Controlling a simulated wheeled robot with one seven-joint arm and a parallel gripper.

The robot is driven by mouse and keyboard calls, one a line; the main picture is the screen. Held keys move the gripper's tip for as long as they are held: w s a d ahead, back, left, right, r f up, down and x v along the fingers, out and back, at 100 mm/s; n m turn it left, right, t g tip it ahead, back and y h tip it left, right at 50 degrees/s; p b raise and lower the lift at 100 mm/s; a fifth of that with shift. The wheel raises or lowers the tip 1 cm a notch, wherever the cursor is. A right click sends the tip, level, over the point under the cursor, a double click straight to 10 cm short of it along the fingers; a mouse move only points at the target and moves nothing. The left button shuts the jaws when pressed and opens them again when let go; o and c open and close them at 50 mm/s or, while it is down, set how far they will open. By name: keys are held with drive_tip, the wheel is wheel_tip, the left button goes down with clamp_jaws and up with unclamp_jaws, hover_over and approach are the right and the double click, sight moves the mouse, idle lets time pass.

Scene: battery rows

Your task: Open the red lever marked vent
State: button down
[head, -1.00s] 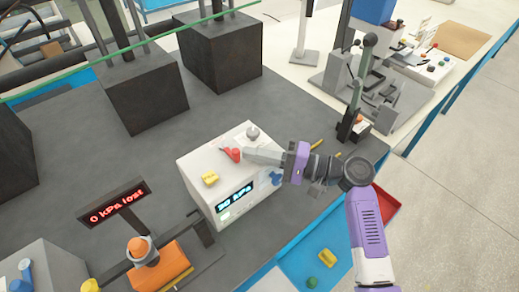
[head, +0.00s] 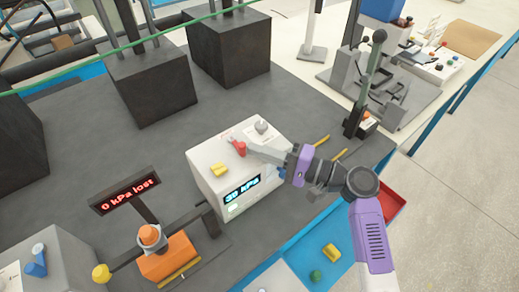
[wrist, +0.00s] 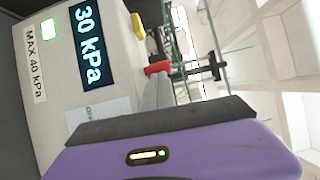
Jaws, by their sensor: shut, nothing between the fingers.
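The red lever (head: 239,147) is on top of a white box (head: 205,182), between a yellow knob or handle (head: 219,170) and a round grey knob (head: 261,127). My gripper (head: 252,148) reaches in from the right, shut and empty, with its fingertips right at the red lever. In the wrist view the red lever (wrist: 157,68) shows just beyond the fingertips (wrist: 158,88); I cannot tell whether they touch. The box's display (wrist: 88,45) reads 30 kPa, beside a label saying MAX 40 kPa (wrist: 36,65). The vent marking is not legible.
A sign (head: 125,190) reading 0 kPa lost stands left of the box. An orange block (head: 167,262) is in front left. A blue tray (head: 300,262) with yellow and green pieces lies in front. Dark blocks (head: 150,85) stand behind. Grey tabletop is clear behind the box.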

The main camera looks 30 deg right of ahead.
sight(246, 166)
drive_tip(key=shift+s+a, duration=0.25)
drive_tip(key=shift+a, duration=0.75)
drive_tip(key=shift+a+b, duration=0.5)
drive_tip(key=shift+a, duration=0.65)
drive_tip(key=shift+d, duration=0.15)
